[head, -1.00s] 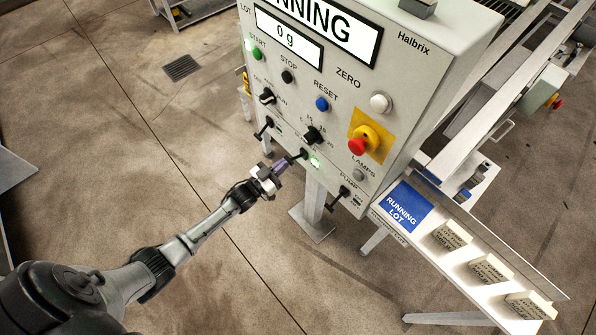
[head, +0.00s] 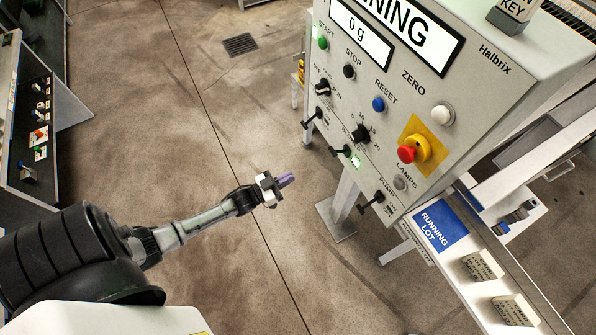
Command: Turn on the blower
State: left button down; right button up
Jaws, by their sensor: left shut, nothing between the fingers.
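The grey Halbrix control panel (head: 415,130) stands at the upper right, its display reading "...NNING" and "0 g". Along its lower edge are black lever switches: a left one (head: 312,118), a middle one (head: 338,152) and a right one (head: 370,203) near the word PUMP. A green light (head: 356,161) glows beside the middle lever. I cannot read which lever is labelled for the blower. My left gripper (head: 286,180) is shut and empty, with its purple fingertips pointing at the panel, left of and apart from the middle lever. My right gripper is not in view.
A red stop knob on a yellow base (head: 421,149) sticks out of the panel. A sloped shelf with a blue RUNNING LOT card (head: 440,226) and cream blocks (head: 483,266) lies at the lower right. Another panel (head: 36,130) stands at far left. Open floor lies between.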

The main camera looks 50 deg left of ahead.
pick_arm(q)
jog(key=shift+s+a+f, duration=0.1)
jog(key=shift+s, duration=0.4)
dwell(0.4)
